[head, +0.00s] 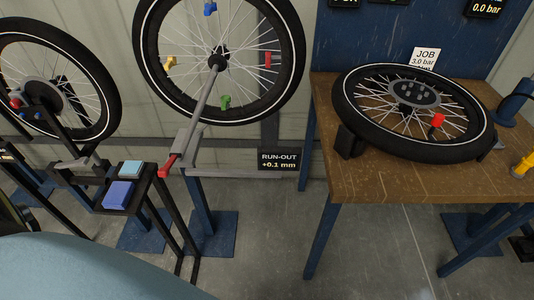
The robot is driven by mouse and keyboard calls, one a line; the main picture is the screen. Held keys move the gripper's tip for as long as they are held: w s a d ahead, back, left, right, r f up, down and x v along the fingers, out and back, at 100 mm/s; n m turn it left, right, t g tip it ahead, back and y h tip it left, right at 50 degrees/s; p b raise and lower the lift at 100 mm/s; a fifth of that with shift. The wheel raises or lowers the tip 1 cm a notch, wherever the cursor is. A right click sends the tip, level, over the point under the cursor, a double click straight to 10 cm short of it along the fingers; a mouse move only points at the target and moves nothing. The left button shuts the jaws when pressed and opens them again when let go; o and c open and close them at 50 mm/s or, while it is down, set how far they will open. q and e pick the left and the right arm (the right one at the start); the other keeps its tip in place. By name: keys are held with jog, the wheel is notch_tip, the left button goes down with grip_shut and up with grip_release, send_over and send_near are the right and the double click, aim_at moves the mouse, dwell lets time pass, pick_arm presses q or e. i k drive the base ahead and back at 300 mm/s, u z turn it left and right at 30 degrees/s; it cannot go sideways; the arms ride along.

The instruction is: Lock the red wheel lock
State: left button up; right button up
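Several red parts show, and I cannot tell for sure which is the red wheel lock. A red lever-like piece (168,166) sits at the lower end of the grey arm of the truing stand (198,118). The spoked wheel (146,52) stands upright in this stand. A small red piece (268,59) sits among its spokes, with blue, yellow and green ones. Another red piece (438,120) is on the wheel lying flat on the bench. A red part (15,102) is near the hub of the left wheel (98,75). Neither gripper is in view.
A wooden bench (380,186) with blue legs stands at right. A yellow-handled tool (523,167) lies near its right edge. A sign (279,159) reads RUN-OUT +0.1 mm. A dark frame at left carries blue blocks (118,194). The grey floor between frame and bench is clear.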

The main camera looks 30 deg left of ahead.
aim_at(162, 172)
jog(key=u, duration=0.5)
jog(key=i, duration=0.45)
jog(key=u, duration=1.95)
jog(key=i, duration=0.35)
jog(key=u, duration=0.2)
